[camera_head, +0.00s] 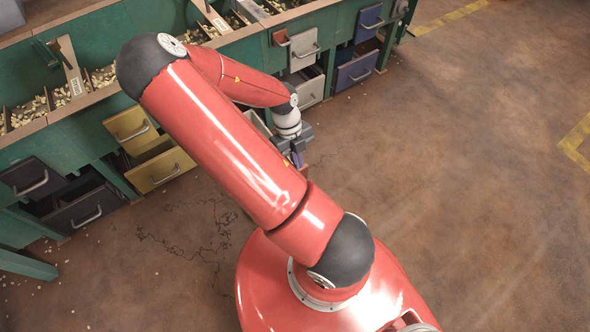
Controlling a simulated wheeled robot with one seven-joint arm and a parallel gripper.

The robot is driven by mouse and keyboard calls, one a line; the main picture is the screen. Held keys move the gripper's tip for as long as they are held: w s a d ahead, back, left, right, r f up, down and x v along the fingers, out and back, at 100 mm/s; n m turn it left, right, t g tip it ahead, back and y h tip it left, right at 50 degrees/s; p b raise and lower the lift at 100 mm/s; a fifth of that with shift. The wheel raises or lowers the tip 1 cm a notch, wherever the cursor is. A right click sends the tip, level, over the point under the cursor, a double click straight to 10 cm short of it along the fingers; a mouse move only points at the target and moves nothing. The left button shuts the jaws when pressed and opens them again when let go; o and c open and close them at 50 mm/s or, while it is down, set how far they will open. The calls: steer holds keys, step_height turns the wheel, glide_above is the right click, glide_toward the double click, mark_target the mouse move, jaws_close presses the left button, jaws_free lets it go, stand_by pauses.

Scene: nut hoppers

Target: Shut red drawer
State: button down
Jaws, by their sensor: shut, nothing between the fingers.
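My gripper (297,158) is at the end of my red arm, low in front of the bench and right of the arm's large link. Its fingers look shut with nothing between them. A small red edge (305,171) shows just below the fingers; it may be part of the red drawer, but I cannot tell. An open, pale drawer interior (257,122) shows just left of the gripper, partly behind my arm. Most of the drawer front there is hidden, so I cannot tell whether the gripper touches it.
A green bench (75,121) with nut hoppers runs along the back. Yellow drawers (160,170), dark drawers (85,208), grey-white drawers (304,48) and blue drawers (356,70) stand in it, some pulled out. The brown floor at right is clear; scattered nuts lie at lower left.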

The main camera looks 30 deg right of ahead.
steer(key=b+x, duration=0.3)
steer(key=x, duration=0.7)
steer(key=shift+w+a+r, duration=0.1)
steer(key=shift+w, duration=0.9)
steer(key=shift+w+a+r, duration=0.1)
steer(key=shift+w, duration=0.95)
